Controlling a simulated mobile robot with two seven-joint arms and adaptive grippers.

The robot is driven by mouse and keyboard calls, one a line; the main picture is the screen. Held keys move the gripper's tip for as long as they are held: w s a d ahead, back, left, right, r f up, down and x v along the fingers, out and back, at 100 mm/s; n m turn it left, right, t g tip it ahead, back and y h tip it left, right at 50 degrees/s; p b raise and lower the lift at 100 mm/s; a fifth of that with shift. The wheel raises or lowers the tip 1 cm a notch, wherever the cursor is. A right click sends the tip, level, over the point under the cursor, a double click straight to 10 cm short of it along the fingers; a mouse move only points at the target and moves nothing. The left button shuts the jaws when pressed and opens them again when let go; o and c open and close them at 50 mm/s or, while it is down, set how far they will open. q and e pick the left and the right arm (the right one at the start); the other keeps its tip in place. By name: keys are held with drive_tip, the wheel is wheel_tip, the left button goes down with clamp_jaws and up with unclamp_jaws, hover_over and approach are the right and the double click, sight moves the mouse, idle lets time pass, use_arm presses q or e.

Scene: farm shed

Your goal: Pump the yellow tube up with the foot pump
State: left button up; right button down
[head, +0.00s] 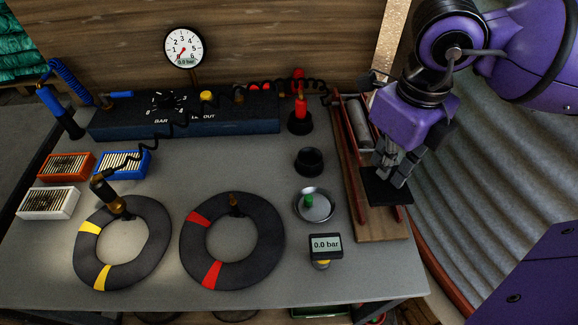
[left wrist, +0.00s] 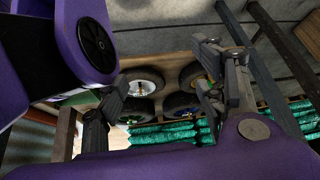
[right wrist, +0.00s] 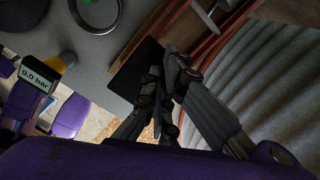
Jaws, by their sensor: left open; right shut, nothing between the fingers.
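The yellow tube (head: 159,240), a black ring with yellow bands, lies at the front left of the bench. A black-and-brass chuck (head: 103,190) on a black hose stands at its valve and looks fitted to it. The foot pump, with red rails, a grey cylinder (head: 357,124) and a black pedal (head: 388,194), sits on a wooden board at the right. My right gripper (head: 390,178) is shut and empty, pointing down at the pedal; in the right wrist view (right wrist: 165,88) contact is unclear. My left gripper (left wrist: 160,75) is open and empty, away from the bench, outside the head view.
A red-banded tube (head: 268,242) lies beside the yellow one. A dial gauge (head: 184,48) and a small gauge (head: 325,247) both read 0.0 bar. A dark inflator box (head: 215,122) spans the back. A metal dish (head: 320,211) and black cup (head: 309,161) stand left of the pump.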

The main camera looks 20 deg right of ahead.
drive_tip(key=shift+w+r+p, duration=0.15)
drive_tip(key=shift+r+p, duration=0.15)
drive_tip(key=shift+r, duration=0.3)
drive_tip(key=shift+w+r+p, duration=0.15)
drive_tip(key=shift+r+p, duration=0.15)
drive_tip(key=shift+r, duration=0.3)
use_arm(q)
drive_tip(key=w+r+t+p, duration=0.1)
drive_tip(key=w+r+p, duration=0.4)
drive_tip(key=r, duration=0.3)
drive_tip(key=shift+r+p, duration=0.2)
drive_tip(key=shift+p, duration=0.2)
use_arm(e)
wheel_tip(320, 180, up, 11)
drive_tip(key=w, duration=0.1)
drive_tip(key=shift+w+d, duration=0.25)
drive_tip(key=shift+w, duration=0.15)
use_arm(q)
drive_tip(key=shift+f, duration=0.1)
use_arm(e)
drive_tip(key=shift+f, duration=0.1)
